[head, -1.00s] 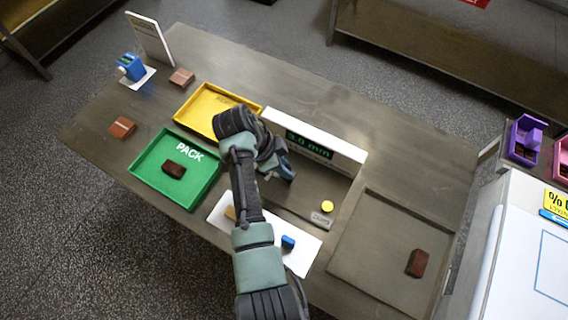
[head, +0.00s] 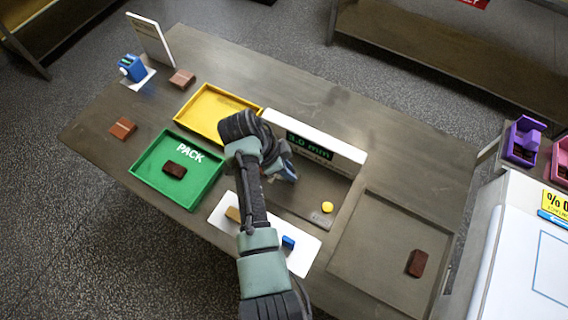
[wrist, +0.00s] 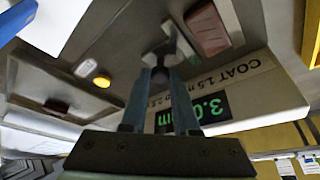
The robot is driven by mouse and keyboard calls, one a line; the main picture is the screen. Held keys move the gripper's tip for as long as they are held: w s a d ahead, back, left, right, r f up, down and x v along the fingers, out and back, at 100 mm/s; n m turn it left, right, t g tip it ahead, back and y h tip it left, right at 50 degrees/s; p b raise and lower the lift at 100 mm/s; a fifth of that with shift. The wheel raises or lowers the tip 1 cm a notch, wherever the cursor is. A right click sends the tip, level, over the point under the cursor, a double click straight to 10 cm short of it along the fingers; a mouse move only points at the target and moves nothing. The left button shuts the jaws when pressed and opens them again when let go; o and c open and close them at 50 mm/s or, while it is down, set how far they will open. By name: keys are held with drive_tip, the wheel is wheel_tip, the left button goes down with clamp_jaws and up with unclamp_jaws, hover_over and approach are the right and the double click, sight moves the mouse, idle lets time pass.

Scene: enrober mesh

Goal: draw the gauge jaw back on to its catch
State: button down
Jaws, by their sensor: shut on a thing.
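The gauge (head: 340,160) is a long white block with a green display reading 3.0 mm, along the back of a grey metal bed (head: 290,200). In the wrist view, the grey gauge jaw (wrist: 168,42) stands on that bed, with a dark knob (wrist: 160,74) towards me. My gripper (wrist: 160,88) is shut on the knob. A brown chocolate piece (wrist: 207,28) lies close beyond the jaw; I cannot tell if they touch. In the head view, my gripper (head: 285,172) is over the bed and my arm hides the jaw. The catch cannot be made out.
A yellow button (head: 327,207) is on the bed's right part. A green PACK tray (head: 150,178) holds a brown piece; a yellow tray (head: 190,112) is empty. A white mat (head: 305,250) bears a blue block (head: 288,242). A recessed tray (head: 375,245) holds one brown piece.

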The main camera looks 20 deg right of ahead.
drive_tip(key=s+d, duration=0.1)
drive_tip(key=s+d+p, duration=0.1)
drive_tip(key=shift+s+r, duration=0.2)
drive_tip(key=shift+s, duration=0.1)
drive_tip(key=shift+s+d+f, duration=0.15)
drive_tip(key=shift+s+d, duration=0.1)
drive_tip(key=c, duration=0.7)
unclamp_jaws()
drive_tip(key=shift+o, duration=0.2)
drive_tip(key=shift+a, duration=0.1)
drive_tip(key=shift+w+r, duration=0.1)
drive_tip(key=shift+r, duration=0.1)
drive_tip(key=b+v, duration=0.2)
drive_tip(key=v, duration=1)
drive_tip(key=shift+a+r, duration=0.15)
drive_tip(key=shift+r, duration=0.1)
